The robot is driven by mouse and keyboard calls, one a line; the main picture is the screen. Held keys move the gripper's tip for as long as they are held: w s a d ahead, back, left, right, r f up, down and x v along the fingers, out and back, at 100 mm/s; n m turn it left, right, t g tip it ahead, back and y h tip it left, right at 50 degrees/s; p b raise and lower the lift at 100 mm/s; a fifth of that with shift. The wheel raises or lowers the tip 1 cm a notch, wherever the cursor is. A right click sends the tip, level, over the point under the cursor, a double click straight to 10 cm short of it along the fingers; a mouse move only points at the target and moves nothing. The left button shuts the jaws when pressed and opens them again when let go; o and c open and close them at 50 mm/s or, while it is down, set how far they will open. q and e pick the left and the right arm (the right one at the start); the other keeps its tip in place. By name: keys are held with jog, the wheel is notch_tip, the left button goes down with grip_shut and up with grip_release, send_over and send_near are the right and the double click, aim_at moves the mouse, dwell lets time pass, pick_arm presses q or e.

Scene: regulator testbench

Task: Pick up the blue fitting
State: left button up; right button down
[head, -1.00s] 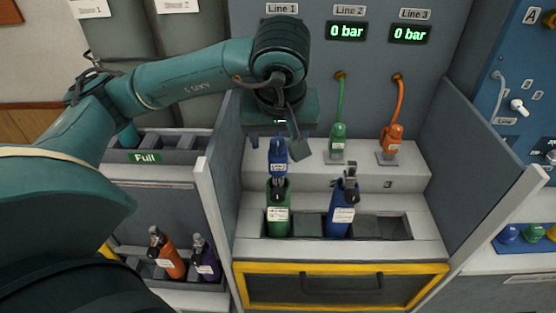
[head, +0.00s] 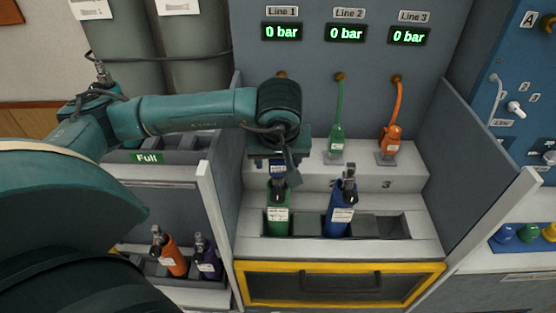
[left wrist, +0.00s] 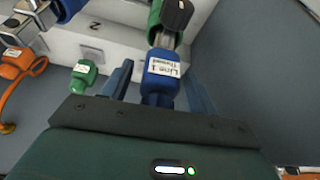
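The blue fitting (left wrist: 162,72) carries a label reading "Line 1" in the left wrist view. It sits at the top of the green bottle (head: 278,215), and my gripper hides most of it in the head view, with some blue showing (head: 278,168). My left gripper (left wrist: 157,80) has its two fingers on either side of the fitting. Small gaps show beside the fitting, so the fingers look open around it. My right gripper is in neither view.
A blue bottle (head: 341,214) stands in the rack (head: 400,237) right of the green one. Green (head: 336,144) and orange (head: 389,145) fittings with hoses sit on the ledge behind. Grey side walls (head: 445,145) flank the bay. Orange (head: 170,257) and purple (head: 206,259) bottles stand at lower left.

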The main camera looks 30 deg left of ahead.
pick_arm(q)
jog(key=c, duration=1.1)
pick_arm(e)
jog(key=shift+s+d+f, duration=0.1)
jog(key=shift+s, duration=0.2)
pick_arm(q)
jog(key=shift+c, duration=0.2)
notch_tip(320, 180, up, 9)
jog(key=shift+b, duration=0.7)
jog(key=shift+r, duration=0.55)
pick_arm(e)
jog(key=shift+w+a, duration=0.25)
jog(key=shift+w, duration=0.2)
pick_arm(q)
jog(key=shift+w, duration=0.1)
